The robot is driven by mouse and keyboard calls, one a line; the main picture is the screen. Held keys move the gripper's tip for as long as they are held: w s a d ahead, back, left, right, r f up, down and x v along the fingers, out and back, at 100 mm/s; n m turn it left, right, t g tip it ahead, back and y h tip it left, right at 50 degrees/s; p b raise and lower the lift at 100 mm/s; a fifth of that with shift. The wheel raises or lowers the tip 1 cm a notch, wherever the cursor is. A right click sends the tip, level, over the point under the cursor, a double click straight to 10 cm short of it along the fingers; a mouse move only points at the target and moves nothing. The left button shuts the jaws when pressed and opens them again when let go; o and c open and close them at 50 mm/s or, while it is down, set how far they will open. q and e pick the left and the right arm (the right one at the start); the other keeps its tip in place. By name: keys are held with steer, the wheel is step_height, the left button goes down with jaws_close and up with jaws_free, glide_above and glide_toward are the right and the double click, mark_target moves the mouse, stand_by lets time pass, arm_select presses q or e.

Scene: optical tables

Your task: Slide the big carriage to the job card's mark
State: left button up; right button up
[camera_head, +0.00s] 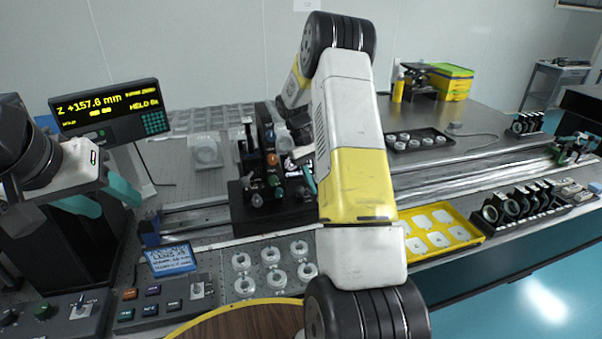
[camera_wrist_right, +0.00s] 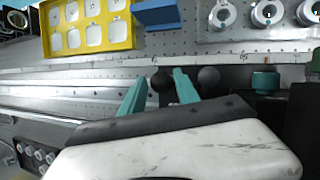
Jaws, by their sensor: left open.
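The big carriage (camera_head: 262,212) is a black block with several coloured knobs, sitting on the long rail (camera_head: 450,180) left of centre. My right arm hides its right side. The job card (camera_head: 171,258) is a small blue-framed card in front of the rail; its text is too small to read surely. My left gripper (camera_head: 100,203) is open and empty at the left, apart from the carriage. My right gripper (camera_wrist_right: 160,88) has its teal fingers on either side of a dark round knob (camera_wrist_right: 160,80) in the right wrist view; whether they grip it is unclear.
A readout (camera_head: 110,110) shows Z +157.6 mm. Ring mounts (camera_head: 272,256) and a yellow tray (camera_head: 452,237) lie in front of the rail. Black lens holders (camera_head: 520,204) stand farther right. The rail is clear between my right arm and the far-right device (camera_head: 575,148).

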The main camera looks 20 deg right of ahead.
steer(key=shift+o, duration=0.9)
steer(key=v, duration=0.7)
steer(key=shift+r, duration=0.35)
steer(key=shift+w, duration=0.1)
